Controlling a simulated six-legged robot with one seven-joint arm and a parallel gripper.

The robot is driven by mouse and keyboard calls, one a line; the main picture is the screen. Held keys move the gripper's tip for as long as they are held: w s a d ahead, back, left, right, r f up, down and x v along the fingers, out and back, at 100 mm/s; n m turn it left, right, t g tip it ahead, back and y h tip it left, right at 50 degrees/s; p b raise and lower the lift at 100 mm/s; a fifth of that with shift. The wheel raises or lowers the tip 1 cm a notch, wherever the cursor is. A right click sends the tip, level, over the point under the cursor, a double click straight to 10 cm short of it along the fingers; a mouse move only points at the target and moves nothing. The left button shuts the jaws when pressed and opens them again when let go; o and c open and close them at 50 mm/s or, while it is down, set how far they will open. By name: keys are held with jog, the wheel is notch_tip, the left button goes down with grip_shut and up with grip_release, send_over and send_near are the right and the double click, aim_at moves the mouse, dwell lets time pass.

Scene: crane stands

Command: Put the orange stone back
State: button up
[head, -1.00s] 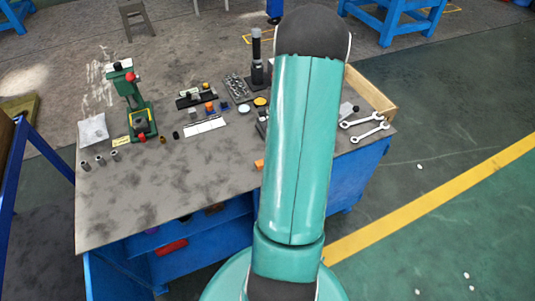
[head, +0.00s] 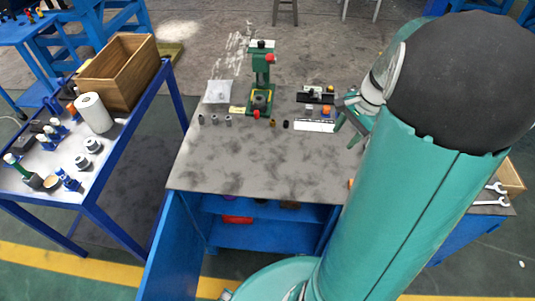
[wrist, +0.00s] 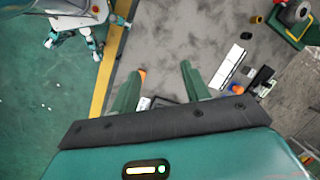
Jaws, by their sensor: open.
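A small orange block (head: 350,183), which may be the orange stone, lies near the workbench's front edge, mostly hidden by my arm. In the wrist view an orange piece (wrist: 142,72) shows just past the left fingertip. Another small orange thing (head: 326,112) sits among parts at the back of the bench. In the wrist view an orange thing (wrist: 236,88) with blue beside it lies right of the fingers. My gripper (head: 347,135) is open above the bench's right half. In the wrist view nothing shows between its fingers (wrist: 160,72).
The grey bench top (head: 250,165) is clear at front left. A green press (head: 261,80), a white strip (head: 314,125) and a black holder (head: 316,96) stand at the back. Wrenches (head: 490,197) lie at the right. A blue side table (head: 105,160) with a wooden box (head: 120,72) stands left.

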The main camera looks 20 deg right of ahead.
jog(key=a+r+n+t+h, duration=0.1)
jog(key=a+r+n, duration=0.3)
jog(key=a, duration=0.4)
jog(key=a+r+n+h, duration=0.1)
jog(key=a+r+n, duration=0.35)
jog(key=a, duration=0.25)
jog(key=s+a+r+n+t, duration=0.2)
jog(key=s+a+r+n, duration=0.2)
jog(key=s+a+n, duration=0.3)
jog(key=a+n, duration=0.1)
jog(key=a, duration=0.4)
jog(key=shift+s+a+t, duration=0.15)
jog(key=shift+t, duration=0.25)
jog(key=shift+a, duration=0.15)
